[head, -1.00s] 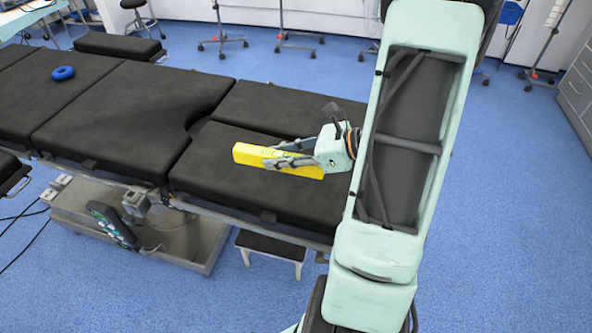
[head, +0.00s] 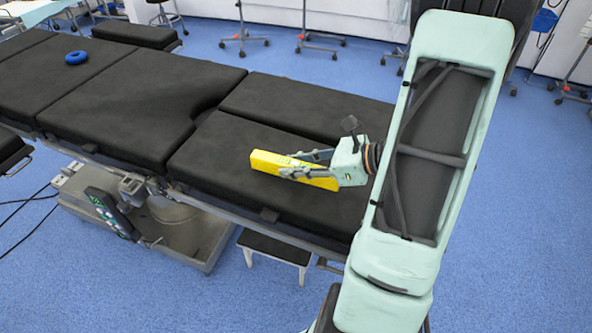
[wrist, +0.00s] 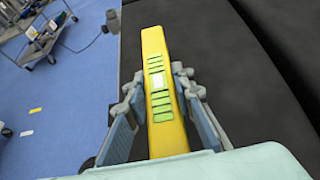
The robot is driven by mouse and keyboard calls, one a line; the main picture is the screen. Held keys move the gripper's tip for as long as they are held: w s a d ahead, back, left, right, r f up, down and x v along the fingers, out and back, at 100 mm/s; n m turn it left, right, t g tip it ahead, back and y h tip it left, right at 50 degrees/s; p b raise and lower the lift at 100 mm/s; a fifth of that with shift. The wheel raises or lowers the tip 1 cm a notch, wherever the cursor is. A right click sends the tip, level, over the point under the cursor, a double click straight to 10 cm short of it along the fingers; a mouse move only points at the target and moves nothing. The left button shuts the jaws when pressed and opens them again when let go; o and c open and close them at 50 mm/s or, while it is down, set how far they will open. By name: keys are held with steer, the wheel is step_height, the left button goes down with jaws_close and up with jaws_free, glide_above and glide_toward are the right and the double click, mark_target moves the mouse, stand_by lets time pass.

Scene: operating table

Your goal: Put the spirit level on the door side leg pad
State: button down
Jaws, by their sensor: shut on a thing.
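The yellow spirit level (head: 262,162) is held lengthwise in my gripper (head: 288,164), whose fingers are shut on its two long sides. In the wrist view the level (wrist: 153,42) has green markings on its upper face and its far end sticks out past the fingertips (wrist: 158,84). Two black leg pads lie side by side at the right end of the operating table. The level is over the near pad (head: 225,150); the far pad (head: 290,105) is behind it. I cannot tell whether the level touches the pad or which pad is on the door side.
A blue ring (head: 76,58) lies far left on the table. A small step stool (head: 275,248) stands under the near table edge. A hand control (head: 108,212) hangs by the table base. The near pad is bare around the level.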

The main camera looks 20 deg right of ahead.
steer(key=shift+f+b, duration=0.4)
steer(key=shift+f, duration=0.2)
steer(key=c, duration=1.7)
jaws_free()
steer(key=shift+o, duration=0.2)
